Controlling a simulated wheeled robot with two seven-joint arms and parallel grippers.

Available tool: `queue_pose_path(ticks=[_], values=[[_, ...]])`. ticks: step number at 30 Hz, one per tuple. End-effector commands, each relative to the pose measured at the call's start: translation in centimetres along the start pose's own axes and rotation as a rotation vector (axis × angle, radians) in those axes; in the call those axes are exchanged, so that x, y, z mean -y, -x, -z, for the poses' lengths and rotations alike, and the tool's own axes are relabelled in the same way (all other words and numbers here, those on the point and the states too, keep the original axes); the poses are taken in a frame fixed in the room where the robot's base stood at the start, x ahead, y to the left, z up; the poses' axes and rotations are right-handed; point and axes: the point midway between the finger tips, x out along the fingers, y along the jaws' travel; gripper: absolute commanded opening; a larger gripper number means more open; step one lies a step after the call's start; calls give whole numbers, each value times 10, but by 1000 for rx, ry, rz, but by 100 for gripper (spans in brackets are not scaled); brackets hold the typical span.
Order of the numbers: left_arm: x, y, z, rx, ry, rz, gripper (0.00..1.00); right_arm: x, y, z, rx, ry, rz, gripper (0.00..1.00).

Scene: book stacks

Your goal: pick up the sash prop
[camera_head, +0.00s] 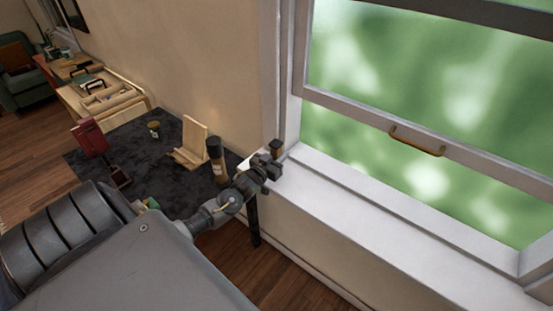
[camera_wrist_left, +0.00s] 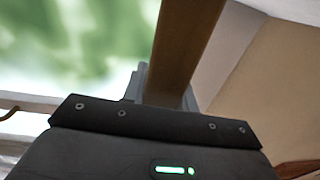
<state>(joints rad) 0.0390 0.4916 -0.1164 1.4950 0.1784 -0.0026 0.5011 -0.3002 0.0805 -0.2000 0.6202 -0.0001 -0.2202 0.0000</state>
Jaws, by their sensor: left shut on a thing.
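The sash prop shows in the left wrist view as a brown wooden bar (camera_wrist_left: 187,45) rising from between my left gripper's fingers (camera_wrist_left: 160,85). In the head view my left gripper (camera_head: 266,170) is beside the white window sill, near the left side of the window frame. It is shut on the prop, and a short brown, dark-tipped end of the prop (camera_head: 277,147) shows just above the fingers. Most of the prop is hidden by the gripper in the head view. My right gripper is not in view.
The raised window sash (camera_head: 470,160) has a brass handle (camera_head: 417,141). The white sill (camera_head: 380,210) is clear. A dark table (camera_head: 150,170) behind my arm holds a wooden stand (camera_head: 191,145), a dark-topped cylinder (camera_head: 215,155), a small jar (camera_head: 154,129) and a red book (camera_head: 90,138).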

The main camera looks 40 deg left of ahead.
Motion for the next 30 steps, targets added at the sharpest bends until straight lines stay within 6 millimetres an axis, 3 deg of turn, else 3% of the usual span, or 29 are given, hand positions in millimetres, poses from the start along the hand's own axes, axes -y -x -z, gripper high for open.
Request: queue_pose_path(ticks=[3,14,20,28,30], values=[[0,0,0,-1,0,0,4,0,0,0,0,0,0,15],[0,0,5,-2,-1,-1,4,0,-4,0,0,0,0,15],[0,1,31,-6,-1,-2,4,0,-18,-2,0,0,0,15],[-8,52,91,-3,-3,-3,4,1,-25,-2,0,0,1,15],[-12,70,95,1,-2,-3,4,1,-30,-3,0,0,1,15]])
